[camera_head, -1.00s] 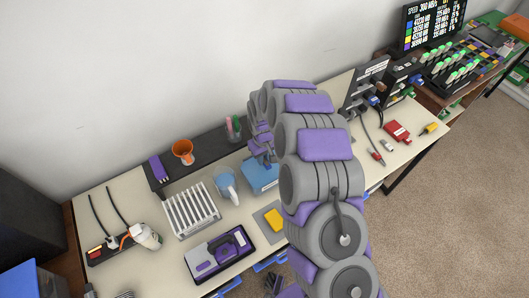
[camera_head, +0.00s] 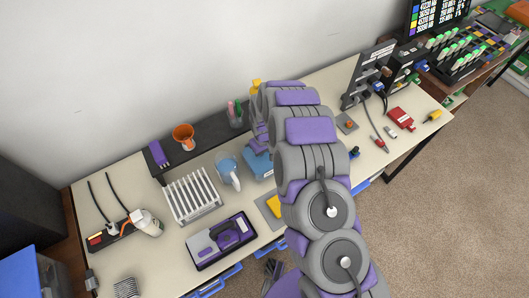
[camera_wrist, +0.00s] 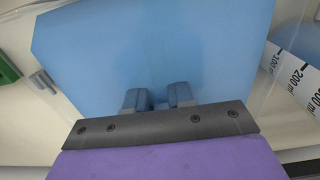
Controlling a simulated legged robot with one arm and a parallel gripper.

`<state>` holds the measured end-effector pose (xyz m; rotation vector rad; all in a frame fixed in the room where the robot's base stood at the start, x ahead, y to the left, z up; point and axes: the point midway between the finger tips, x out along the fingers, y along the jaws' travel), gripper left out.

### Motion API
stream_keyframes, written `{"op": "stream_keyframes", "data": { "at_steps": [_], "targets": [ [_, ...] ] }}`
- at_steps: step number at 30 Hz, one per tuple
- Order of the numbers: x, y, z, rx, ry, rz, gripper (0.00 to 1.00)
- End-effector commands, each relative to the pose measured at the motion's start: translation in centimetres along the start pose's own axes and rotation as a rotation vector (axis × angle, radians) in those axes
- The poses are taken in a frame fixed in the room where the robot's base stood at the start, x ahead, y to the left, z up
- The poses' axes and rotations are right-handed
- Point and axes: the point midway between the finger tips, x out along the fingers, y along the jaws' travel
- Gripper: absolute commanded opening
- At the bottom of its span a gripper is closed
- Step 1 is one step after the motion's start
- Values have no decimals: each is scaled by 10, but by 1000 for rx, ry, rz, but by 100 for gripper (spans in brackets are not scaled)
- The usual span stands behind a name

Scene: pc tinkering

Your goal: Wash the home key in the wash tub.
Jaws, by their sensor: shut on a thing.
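In the head view my arm hides the fingertips.
A clear measuring jug (camera_head: 228,171) stands close left of the tub and shows its scale in the wrist view (camera_wrist: 292,72). A yellow block (camera_head: 273,206) lies in front.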

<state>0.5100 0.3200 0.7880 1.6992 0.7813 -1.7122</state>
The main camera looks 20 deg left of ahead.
Motion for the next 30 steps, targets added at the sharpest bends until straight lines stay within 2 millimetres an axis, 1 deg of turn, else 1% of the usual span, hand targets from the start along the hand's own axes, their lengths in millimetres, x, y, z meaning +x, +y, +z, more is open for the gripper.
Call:
{"op": "stream_keyframes", "data": {
  "at_steps": [9, 21, 30],
  "targets": [
    [-1, 1, 2, 1, 1, -2, 0],
    [0, -10, 0, -1, -1, 0, 0],
    [0, -9, 2, 0, 1, -2, 0]
  ]
}}
